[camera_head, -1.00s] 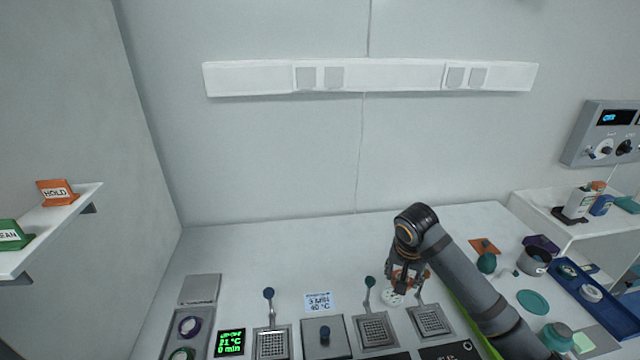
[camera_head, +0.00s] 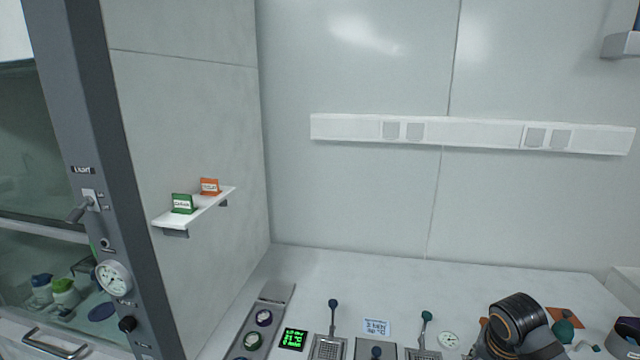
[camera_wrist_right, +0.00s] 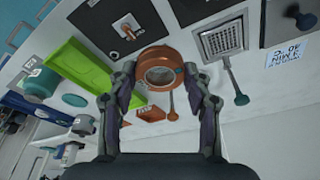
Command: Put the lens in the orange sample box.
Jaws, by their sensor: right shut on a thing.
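The lens (camera_wrist_right: 160,73) shows in the right wrist view as a clear round glass in a thick orange ring. My right gripper (camera_wrist_right: 161,84) is shut on it, one finger on each side of the ring. The ring hangs over the bench. In the head view my right arm (camera_head: 515,322) is at the lower right, and its fingers are not clearly seen. I cannot make out an orange sample box for sure. A small flat orange piece (camera_wrist_right: 150,114) lies on the bench in the right wrist view. My left gripper is not in view.
A bright green tray (camera_wrist_right: 88,76) and a teal-topped jar (camera_wrist_right: 42,84) are left of the lens in the wrist view. A grid plate (camera_wrist_right: 222,40) is at its right. In the head view a wall shelf (camera_head: 165,222) bears a green and an orange sign.

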